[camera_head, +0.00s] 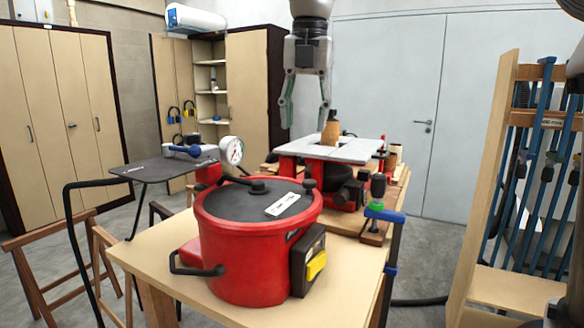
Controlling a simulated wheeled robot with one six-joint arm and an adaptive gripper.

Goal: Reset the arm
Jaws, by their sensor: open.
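My gripper (306,108) hangs from the top middle of the picture, pointing down. Its two fingers are spread apart, with nothing visible between them. Below the right finger, a brown wooden piece with a dark top (330,128) stands on the pale flat top (338,150) of a red machine. The right fingertip is close above or behind this piece; I cannot tell whether they touch.
A wooden rack (490,185) stands right, cabinets (60,110) left. Air around the gripper looks clear.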

